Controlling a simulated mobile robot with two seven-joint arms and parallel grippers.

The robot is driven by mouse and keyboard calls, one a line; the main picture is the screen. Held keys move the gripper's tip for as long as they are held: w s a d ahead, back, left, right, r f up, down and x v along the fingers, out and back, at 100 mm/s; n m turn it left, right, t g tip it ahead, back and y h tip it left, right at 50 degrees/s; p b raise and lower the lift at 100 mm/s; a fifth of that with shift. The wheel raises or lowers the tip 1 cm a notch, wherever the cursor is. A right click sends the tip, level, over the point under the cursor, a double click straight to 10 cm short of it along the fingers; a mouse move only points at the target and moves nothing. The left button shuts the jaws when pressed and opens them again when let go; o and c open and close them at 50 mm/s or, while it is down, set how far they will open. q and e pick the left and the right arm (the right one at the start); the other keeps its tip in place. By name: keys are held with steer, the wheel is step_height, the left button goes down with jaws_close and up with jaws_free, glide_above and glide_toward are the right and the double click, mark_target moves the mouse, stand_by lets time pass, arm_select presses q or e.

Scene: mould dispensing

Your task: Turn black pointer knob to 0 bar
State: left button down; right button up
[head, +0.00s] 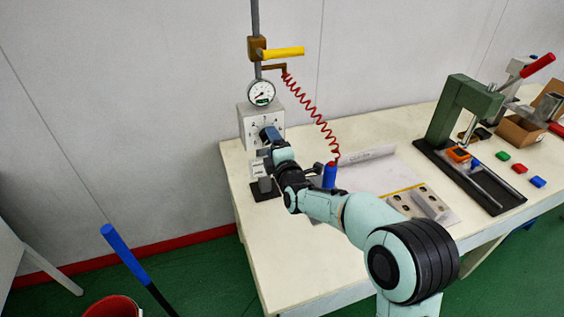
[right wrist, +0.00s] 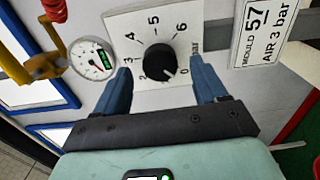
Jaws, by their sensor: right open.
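The black pointer knob (right wrist: 158,62) sits on a white dial plate (right wrist: 118,22) marked with numbers from 0 to 6 and "bar". A small white mark shows on the knob's lower right edge, towards the 0 side; its exact reading is hard to tell. My right gripper (right wrist: 163,82) is open, its blue fingers on either side of the knob's lower part, with visible gaps. In the head view my right gripper (head: 269,135) is in front of the dial box (head: 246,117) and hides the knob. My left gripper is not in view.
A round gauge (head: 261,92) stands above the box; it also shows in the right wrist view (right wrist: 92,60). A yellow lever (head: 283,53) and red coiled hose (head: 310,108) are above. A sign (right wrist: 262,32) reads "MOULD 57 AIR 3 bar". A blue-handled tool (head: 329,176) stands near my arm.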

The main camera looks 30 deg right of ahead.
steer(key=v, duration=1)
steer(key=shift+s, duration=0.3)
steer(key=shift+a, duration=0.15)
